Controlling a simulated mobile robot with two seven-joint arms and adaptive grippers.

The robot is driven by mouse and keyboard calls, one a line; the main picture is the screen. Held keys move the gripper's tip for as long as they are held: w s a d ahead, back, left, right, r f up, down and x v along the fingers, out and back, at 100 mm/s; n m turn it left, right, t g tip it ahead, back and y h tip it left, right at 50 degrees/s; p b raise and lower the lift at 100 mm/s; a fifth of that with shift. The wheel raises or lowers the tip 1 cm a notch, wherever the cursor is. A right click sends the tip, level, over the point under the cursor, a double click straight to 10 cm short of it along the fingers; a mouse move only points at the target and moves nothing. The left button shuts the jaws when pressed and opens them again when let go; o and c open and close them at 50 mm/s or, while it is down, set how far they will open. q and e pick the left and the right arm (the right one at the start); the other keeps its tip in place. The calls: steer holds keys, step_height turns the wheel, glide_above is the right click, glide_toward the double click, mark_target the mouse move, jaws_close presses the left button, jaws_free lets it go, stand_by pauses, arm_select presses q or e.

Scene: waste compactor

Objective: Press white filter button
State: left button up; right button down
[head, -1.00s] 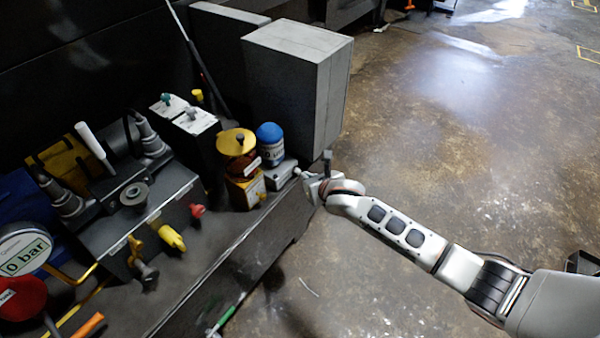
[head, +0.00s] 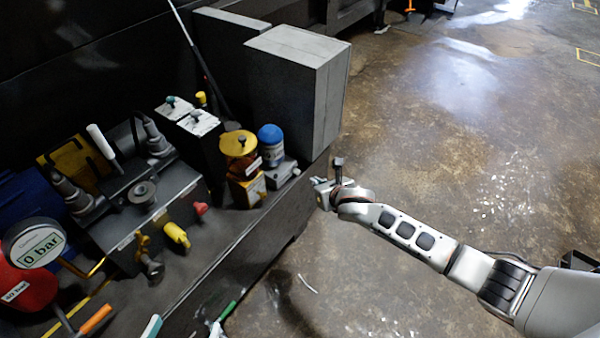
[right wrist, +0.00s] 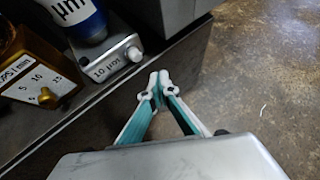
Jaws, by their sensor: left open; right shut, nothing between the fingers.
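The white filter button (right wrist: 134,54) is a small round knob on the end of a grey metal block (right wrist: 115,60) marked "10 µm" in the right wrist view. In the head view the button (head: 297,171) shows small on the block below the blue-capped filter. My right gripper (right wrist: 158,76) is shut and empty, its tips in front of the button and a little to the right, apart from it. In the head view the right gripper (head: 316,183) is just beyond the bench edge. My left gripper (head: 184,325) is partly in view at the bottom edge, open, with much of it cut off.
The blue-capped filter (head: 270,143) and a gold-topped filter (head: 238,146) stand beside the button. A large grey box (head: 292,80) rises behind. Yellow and red knobs, valves and a gauge (head: 38,245) fill the bench's left. Floor at right is open.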

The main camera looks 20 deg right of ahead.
arm_select(q)
steer(key=shift+w+r+p, duration=0.15)
steer(key=shift+w+r, duration=0.05)
steer(key=shift+r, duration=0.3)
steer(key=shift+w+r+p, duration=0.15)
steer(key=shift+r, duration=0.3)
arm_select(e)
steer(key=shift+s+d, duration=0.6)
steer(key=shift+s, duration=0.25)
